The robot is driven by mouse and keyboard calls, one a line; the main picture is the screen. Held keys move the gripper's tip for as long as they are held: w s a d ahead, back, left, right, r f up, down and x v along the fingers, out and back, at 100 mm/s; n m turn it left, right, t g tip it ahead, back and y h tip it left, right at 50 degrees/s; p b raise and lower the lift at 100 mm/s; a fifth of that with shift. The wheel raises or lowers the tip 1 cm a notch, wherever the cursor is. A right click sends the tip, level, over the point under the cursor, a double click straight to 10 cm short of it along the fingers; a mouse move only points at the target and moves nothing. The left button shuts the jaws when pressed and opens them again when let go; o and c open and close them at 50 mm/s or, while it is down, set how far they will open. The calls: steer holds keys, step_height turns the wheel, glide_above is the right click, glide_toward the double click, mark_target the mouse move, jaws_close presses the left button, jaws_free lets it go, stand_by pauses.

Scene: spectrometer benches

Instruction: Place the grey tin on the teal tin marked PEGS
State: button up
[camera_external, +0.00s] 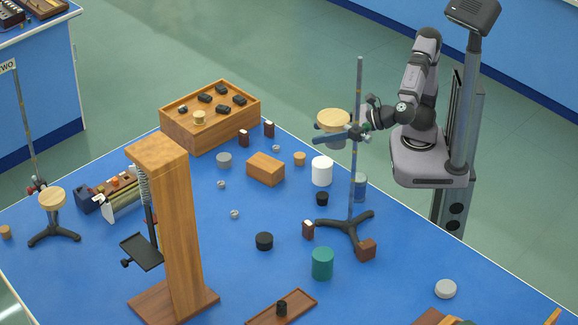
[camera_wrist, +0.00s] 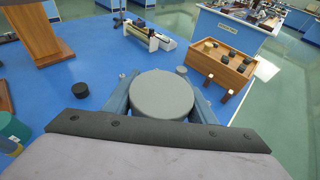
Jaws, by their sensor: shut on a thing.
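My gripper (camera_external: 345,136) is shut and raised above the right part of the blue table. In the wrist view, a round grey tin (camera_wrist: 161,95) sits between its blue fingers. In the outside view I cannot clearly make out this tin, beside the stand and its pale wooden disc. The teal tin (camera_external: 322,264) stands upright on the table, well below my gripper and towards the front. Its top looks bare, and no lettering is readable on it. Part of it shows at the left edge of the wrist view (camera_wrist: 12,130).
A tall stand rod (camera_external: 359,85) and pale disc (camera_external: 333,118) overlap my gripper in the outside view. A brown block (camera_external: 366,250) and black tin (camera_external: 264,241) flank the teal tin. A white cylinder (camera_external: 322,171) and tall wooden post (camera_external: 175,230) also stand here.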

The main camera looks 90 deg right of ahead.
steer(key=s+a+f+n+g+y+b, duration=0.1)
steer(key=s+a+f+n+y+b, duration=0.3)
steer(key=s+a, duration=0.45)
steer(key=s+a+f+n+y+b, duration=0.2)
steer(key=s+a+f+y+b, duration=0.15)
steer(key=s+a+f, duration=0.5)
steer(key=w+a+n+g+y+p, duration=0.1)
steer(key=w+a+n+p, duration=0.1)
steer(key=a, duration=0.6)
steer(key=w+a+n+g+y+p, duration=0.1)
steer(key=w+a+g+y+p, duration=0.1)
steer(key=w+a+p, duration=0.2)
steer(key=shift+w+a+r+n+p, duration=0.35)
steer(key=shift+w+a, duration=0.75)
steer(key=shift+a, duration=0.8)
